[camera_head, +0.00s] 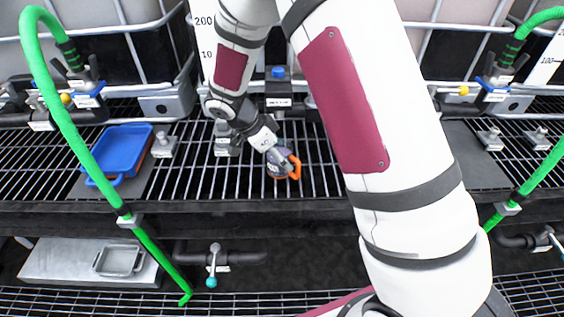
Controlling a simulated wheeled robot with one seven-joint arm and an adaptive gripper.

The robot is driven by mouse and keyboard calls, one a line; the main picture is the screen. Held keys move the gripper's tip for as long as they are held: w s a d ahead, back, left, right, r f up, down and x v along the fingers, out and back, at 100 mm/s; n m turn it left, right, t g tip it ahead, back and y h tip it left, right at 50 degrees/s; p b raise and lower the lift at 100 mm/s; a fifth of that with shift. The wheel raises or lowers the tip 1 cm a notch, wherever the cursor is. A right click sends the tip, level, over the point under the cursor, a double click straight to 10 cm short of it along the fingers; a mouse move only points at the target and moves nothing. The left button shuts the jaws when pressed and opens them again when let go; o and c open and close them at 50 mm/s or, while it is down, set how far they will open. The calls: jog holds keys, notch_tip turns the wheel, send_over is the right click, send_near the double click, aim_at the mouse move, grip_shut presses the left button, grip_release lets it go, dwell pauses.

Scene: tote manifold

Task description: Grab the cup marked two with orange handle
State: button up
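A small grey cup (279,168) with an orange handle (295,167) stands on the black grating in the middle of the camera_head view. Its mark cannot be read at this size. My gripper (276,153) is at the end of the white and maroon arm, directly over the cup and overlapping its upper part. The gripper's fingers are hidden or too small to make out, so I cannot tell whether they are open, shut or touching the cup.
A blue tray (120,150) lies on a dark plate at the left. Green hoses (70,117) run down at both sides. Valves and pipe fittings (279,92) line the back edge, below large caged totes. A metal tray (120,260) sits on the lower level.

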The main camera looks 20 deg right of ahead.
jog(key=shift+d+f, duration=0.3)
jog(key=shift+f, duration=0.15)
jog(key=c, duration=1.3)
jog(key=shift+r, duration=0.15)
